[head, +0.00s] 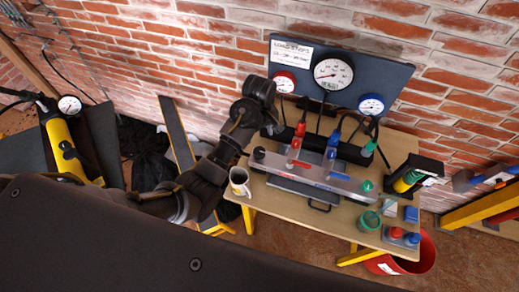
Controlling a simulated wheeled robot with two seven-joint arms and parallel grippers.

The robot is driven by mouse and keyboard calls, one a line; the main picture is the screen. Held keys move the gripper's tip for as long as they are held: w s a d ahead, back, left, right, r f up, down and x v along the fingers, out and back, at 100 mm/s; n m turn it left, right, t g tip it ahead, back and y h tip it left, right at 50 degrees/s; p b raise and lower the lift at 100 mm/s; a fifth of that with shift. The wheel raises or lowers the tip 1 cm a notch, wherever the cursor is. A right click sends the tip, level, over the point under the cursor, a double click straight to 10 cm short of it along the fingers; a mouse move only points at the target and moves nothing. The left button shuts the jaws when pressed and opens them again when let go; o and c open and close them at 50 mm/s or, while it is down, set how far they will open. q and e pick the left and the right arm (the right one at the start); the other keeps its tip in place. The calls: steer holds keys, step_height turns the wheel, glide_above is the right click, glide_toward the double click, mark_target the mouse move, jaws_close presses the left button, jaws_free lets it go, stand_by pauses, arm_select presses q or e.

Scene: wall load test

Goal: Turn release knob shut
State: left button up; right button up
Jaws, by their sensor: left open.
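A wooden table (226,186) carries a grey manifold bar (330,182) with a black round knob (259,153) at its left end and a small green knob (367,186) at its right end. I cannot tell which one is the release knob, nor how far either is turned. Red fittings (297,142) and blue fittings (332,146) stand up from the bar. My left gripper (276,128) is open above the bar's left end, near the black knob and apart from it. Its fingers are dark and partly hidden by my wrist. My right gripper is out of view.
A gauge panel (385,72) stands behind the bar against the brick wall. A mug (239,181) stands at the table's left edge, near my left arm. A green jar (369,221) and small coloured items are at the right. A red bucket (425,255) sits on the floor.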

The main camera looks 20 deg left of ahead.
mark_target(259, 151)
arm_select(q)
step_height(259, 151, down, 10)
steer(key=shift+f+p, duration=0.25)
steer(key=shift+p, duration=0.65)
steer(key=c, duration=1)
